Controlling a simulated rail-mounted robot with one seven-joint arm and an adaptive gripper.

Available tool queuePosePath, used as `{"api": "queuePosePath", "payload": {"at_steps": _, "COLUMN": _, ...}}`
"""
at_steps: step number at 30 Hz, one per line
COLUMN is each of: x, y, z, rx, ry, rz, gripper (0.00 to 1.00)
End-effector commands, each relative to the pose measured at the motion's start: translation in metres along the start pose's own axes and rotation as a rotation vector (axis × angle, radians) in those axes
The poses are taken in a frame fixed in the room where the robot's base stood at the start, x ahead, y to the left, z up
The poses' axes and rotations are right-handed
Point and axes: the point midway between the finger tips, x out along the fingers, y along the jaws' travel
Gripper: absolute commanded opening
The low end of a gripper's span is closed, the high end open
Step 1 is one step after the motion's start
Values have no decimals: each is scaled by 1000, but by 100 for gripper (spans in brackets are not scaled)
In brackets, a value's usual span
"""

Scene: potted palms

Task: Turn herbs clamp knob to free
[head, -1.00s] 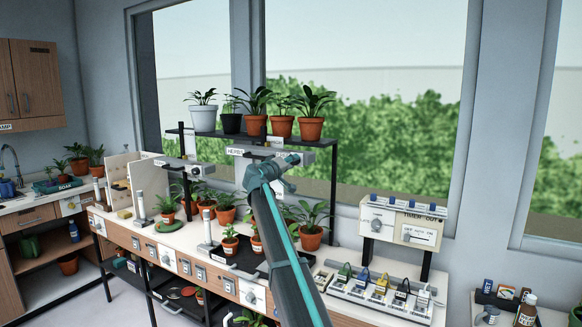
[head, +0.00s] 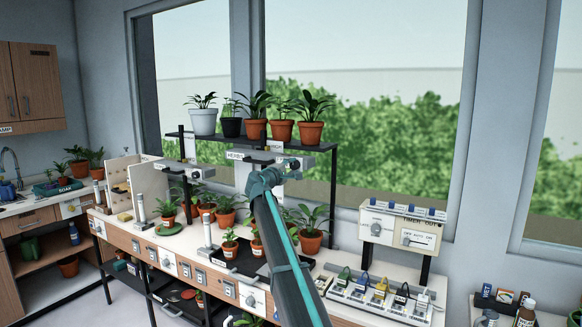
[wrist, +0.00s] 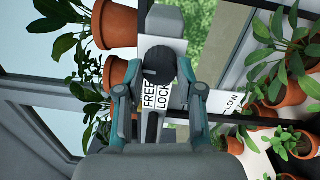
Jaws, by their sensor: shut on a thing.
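The clamp with the HERBS label (head: 235,156) hangs under the black shelf in the head view, partly hidden behind my gripper (head: 287,168). In the wrist view, the dark clamp knob (wrist: 158,62) sits on a pale plate. A white label (wrist: 155,94) below it in the picture reads FREE and LOCK. My gripper (wrist: 164,76) is shut on the knob, with a finger on each side. The knob's exact turn relative to the label is hard to tell.
Potted plants (head: 256,104) stand on the shelf above (head: 172,134). More pots (head: 310,240) stand on the bench below. A second clamp unit (head: 178,166) hangs at the left. A timer box (head: 402,230) and plug strip are at the right. A window lies behind.

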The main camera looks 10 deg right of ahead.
Motion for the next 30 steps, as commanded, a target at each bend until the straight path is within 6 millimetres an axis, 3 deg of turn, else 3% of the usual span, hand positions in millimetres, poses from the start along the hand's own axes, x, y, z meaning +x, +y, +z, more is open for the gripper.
{"api": "queuePosePath", "payload": {"at_steps": 20, "x": 0, "y": 0, "z": 0, "rx": -64, "ry": 3, "rz": 1, "gripper": 2}}
{"api": "queuePosePath", "payload": {"at_steps": 21, "x": 0, "y": 0, "z": 0, "rx": -64, "ry": 3, "rz": 1, "gripper": 43}}
{"api": "queuePosePath", "payload": {"at_steps": 25, "x": 0, "y": 0, "z": 0, "rx": -63, "ry": 3, "rz": 1, "gripper": 62}}
{"api": "queuePosePath", "payload": {"at_steps": 30, "x": 0, "y": 0, "z": 0, "rx": -62, "ry": 3, "rz": 1, "gripper": 62}}
